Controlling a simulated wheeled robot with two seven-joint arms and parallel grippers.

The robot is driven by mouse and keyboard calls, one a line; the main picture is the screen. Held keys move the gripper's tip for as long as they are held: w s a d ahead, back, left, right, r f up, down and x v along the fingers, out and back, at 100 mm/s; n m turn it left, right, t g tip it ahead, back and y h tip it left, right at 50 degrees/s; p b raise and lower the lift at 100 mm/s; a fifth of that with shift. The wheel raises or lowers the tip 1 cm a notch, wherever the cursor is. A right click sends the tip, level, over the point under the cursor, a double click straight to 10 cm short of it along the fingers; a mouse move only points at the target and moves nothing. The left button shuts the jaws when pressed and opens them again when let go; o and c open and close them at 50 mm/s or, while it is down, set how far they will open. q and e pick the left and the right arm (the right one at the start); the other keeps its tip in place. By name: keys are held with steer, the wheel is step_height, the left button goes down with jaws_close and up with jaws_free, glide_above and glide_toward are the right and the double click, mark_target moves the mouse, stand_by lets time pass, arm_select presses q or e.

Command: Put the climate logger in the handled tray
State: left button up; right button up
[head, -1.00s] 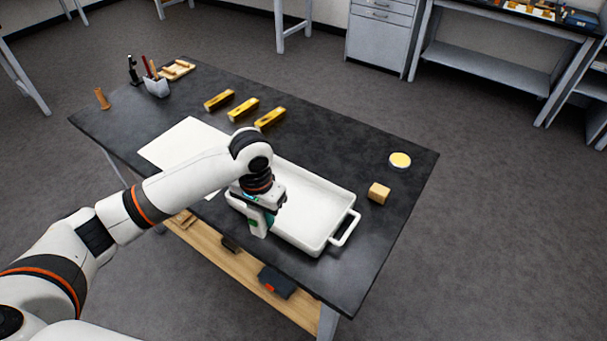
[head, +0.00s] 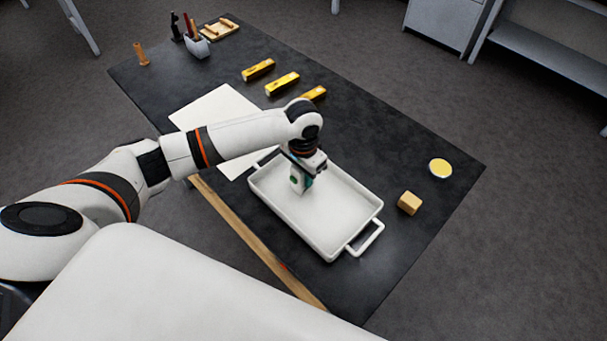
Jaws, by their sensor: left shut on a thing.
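The handled tray (head: 330,237) is a white rectangular dish with a loop handle at each end, lying near the front edge of the dark table. My left gripper (head: 303,176) points down over the left half of the tray. It is shut on a small pale thing with a green patch, which looks like the climate logger (head: 296,181). The gripper and wrist partly hide it, and I cannot tell whether it touches the tray floor. My right gripper is out of view.
A wooden block (head: 409,203) and a round yellow-topped item (head: 440,168) lie right of the tray. A white sheet (head: 213,113) and several gilt bars (head: 282,84) lie behind my arm. A pen cup (head: 197,46) stands at the far left.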

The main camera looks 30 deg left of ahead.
arm_select(q)
steer(key=shift+f, duration=0.7)
steer(key=o, duration=0.9)
steer(key=shift+f, duration=0.1)
steer(key=shift+o, duration=0.6)
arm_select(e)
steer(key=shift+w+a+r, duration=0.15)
arm_select(q)
step_height(320, 180, up, 11)
steer(key=shift+r+b, duration=0.1)
steer(key=shift+b, duration=0.6)
steer(key=shift+r, duration=0.55)
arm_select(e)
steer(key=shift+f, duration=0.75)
